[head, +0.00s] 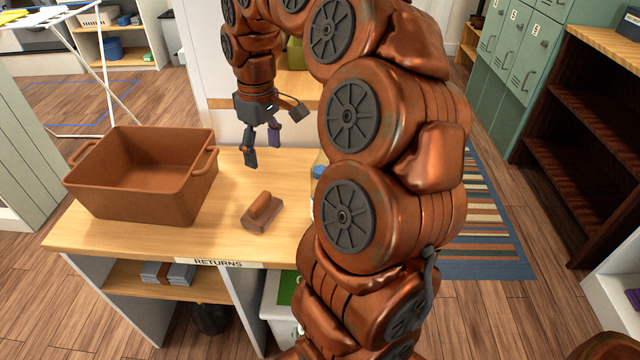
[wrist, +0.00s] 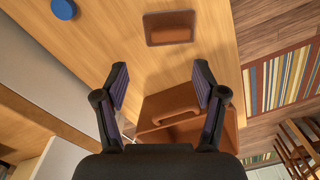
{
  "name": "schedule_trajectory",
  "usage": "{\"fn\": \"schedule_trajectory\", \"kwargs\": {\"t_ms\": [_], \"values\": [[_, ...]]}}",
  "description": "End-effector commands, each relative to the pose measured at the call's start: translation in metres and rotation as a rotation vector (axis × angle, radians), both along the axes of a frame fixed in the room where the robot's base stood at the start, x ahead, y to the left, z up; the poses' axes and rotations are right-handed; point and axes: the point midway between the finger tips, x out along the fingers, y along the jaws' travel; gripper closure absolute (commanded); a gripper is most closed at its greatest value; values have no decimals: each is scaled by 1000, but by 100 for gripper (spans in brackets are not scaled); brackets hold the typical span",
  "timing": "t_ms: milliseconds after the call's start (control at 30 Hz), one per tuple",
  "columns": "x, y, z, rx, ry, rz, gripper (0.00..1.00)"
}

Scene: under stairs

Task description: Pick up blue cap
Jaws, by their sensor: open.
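A round blue cap (wrist: 64,9) shows at the top left edge of the wrist view, over the wooden counter. In the head view a small blue patch (head: 318,172) shows at the left edge of my arm, mostly hidden; I cannot tell if it is the cap. My gripper (head: 262,148) hangs above the counter, between the brown bin and my arm. Its fingers are apart and empty in the wrist view (wrist: 160,80), well away from the cap.
A brown bin (head: 125,205) with handles stands on the left of the wooden counter (head: 150,238). A brown block with a rounded handle (head: 262,212) lies near the front. Bare counter surrounds the block. Green lockers (head: 515,50) and dark shelves stand at the right.

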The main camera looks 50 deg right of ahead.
Motion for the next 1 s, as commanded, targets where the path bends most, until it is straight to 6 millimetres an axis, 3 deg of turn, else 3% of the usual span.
{"fn": "schedule_trajectory", "kwargs": {"t_ms": [33,200,400,600,1000], "values": [[8,-24,-19,-1,-5,-19,30],[15,-100,-52,-11,-9,-72,30],[6,-160,-78,-25,4,-125,30],[1,-180,-87,-32,8,-142,30],[0,-178,-115,-29,9,-142,30]]}}
